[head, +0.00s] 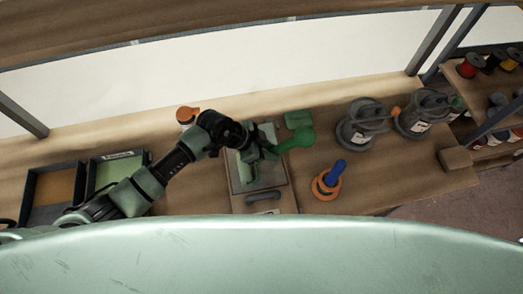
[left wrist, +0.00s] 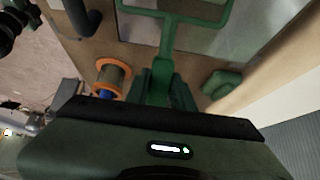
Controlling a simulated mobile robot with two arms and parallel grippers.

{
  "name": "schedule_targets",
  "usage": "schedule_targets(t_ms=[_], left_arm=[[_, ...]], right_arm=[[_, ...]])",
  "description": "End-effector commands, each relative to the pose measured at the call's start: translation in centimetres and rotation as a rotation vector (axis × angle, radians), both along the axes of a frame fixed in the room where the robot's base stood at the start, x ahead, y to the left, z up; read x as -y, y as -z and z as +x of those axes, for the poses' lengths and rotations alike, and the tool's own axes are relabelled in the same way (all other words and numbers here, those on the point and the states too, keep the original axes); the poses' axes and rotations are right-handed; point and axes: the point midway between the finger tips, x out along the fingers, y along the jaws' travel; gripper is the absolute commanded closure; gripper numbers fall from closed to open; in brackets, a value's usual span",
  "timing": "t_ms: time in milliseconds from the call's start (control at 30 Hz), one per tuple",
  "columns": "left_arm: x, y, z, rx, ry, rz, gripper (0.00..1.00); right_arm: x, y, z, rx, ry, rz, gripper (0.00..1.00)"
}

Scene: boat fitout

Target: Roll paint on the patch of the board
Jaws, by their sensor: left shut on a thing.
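My left gripper (head: 262,143) is shut on a green paint roller (head: 296,138) over the board. In the left wrist view, the roller's green handle and forked frame (left wrist: 168,22) extend from between the fingers (left wrist: 162,88). The roller's far end is cut off at the top there. The board (head: 276,181) lies on the bench below, with a greyish patch partly hidden by my gripper and arm. I cannot tell whether the roller touches it. My right gripper is not in view.
A dark handle (head: 263,196) is at the board's near edge. Grey canisters (head: 362,130) stand farther right. Trays (head: 84,188) lie at left.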

Motion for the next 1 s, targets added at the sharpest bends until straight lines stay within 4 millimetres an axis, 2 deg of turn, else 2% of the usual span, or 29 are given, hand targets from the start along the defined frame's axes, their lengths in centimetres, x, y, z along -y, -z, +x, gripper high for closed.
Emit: schedule_targets(t_ms=[133, 533, 800, 1000], left_arm=[[1.3, -0.2, 0.2, -0.001, 0.001, -0.001, 1.00], [1.9, -0.1, 0.4, 0.000, 0.000, -0.002, 1.00], [5.2, 0.0, 1.0, -0.001, 0.000, -0.004, 1.00], [6.2, 0.2, 1.3, 0.001, -0.001, -0.001, 1.00]], right_arm=[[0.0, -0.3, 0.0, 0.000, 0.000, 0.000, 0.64], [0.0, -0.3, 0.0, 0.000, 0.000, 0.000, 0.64], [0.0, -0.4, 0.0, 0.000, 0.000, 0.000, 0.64], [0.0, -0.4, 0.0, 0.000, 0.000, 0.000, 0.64]])
